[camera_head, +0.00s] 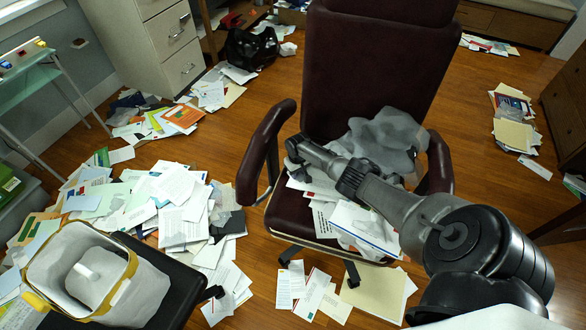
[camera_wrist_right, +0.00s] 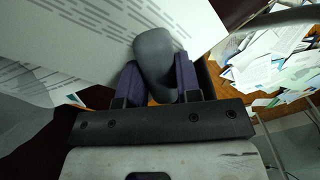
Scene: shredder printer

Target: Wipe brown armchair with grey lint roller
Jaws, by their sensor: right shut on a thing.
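The brown armchair (camera_head: 375,60) stands in the middle of the head view, its dark backrest upright. A grey crumpled cloth (camera_head: 385,140) and several papers lie on its seat. My right arm reaches in from the lower right, over the seat. My right gripper (camera_head: 298,152) is near the chair's left armrest (camera_head: 265,150). In the right wrist view its dark fingers are shut on the smooth grey lint roller (camera_wrist_right: 154,55). Whether the roller touches the chair cannot be told. My left gripper is not in view.
A white bin with a yellow rim (camera_head: 60,230) stands at lower left on a dark surface. Papers (camera_head: 180,205) litter the floor left of the chair. A white drawer cabinet (camera_head: 165,45) stands behind. Some wooden floor (camera_head: 470,150) is clear to the right.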

